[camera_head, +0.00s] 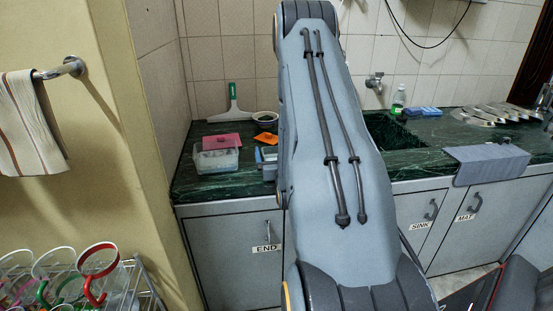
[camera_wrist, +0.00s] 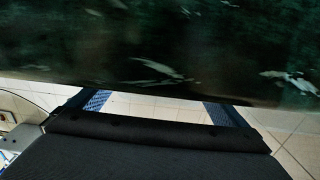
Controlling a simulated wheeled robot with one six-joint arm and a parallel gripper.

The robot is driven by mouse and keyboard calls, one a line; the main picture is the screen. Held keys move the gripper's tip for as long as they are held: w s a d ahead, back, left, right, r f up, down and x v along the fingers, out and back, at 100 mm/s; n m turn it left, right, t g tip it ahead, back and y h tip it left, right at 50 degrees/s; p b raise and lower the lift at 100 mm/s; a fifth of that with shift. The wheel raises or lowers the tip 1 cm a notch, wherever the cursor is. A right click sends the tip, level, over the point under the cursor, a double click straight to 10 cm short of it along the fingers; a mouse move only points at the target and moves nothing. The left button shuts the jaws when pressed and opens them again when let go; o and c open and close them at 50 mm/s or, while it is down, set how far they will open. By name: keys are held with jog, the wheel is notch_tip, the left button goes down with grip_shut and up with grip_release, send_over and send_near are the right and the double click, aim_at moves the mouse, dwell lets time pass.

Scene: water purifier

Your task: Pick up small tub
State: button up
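A small clear tub (camera_head: 216,160) with pale contents stands on the dark green counter at the left, near its front edge. A pink sheet or lid (camera_head: 222,141) lies over its back part. In the wrist view my gripper (camera_wrist: 156,107) has its two blue textured fingers spread well apart, with only pale floor tiles between them. The dark counter (camera_wrist: 150,45) fills the top of that view, just beyond the fingertips. The tub does not show in the wrist view. In the head view my arm hides the gripper.
A blue-grey object (camera_head: 267,157) is partly hidden by my arm. A green bottle (camera_head: 398,100) stands by the sink.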

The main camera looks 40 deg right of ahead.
jog(key=c, duration=1)
jog(key=shift+c, duration=0.2)
jog(key=shift+r, duration=0.2)
notch_tip(320, 180, up, 10)
jog(key=b, duration=0.1)
jog(key=shift+f, duration=0.2)
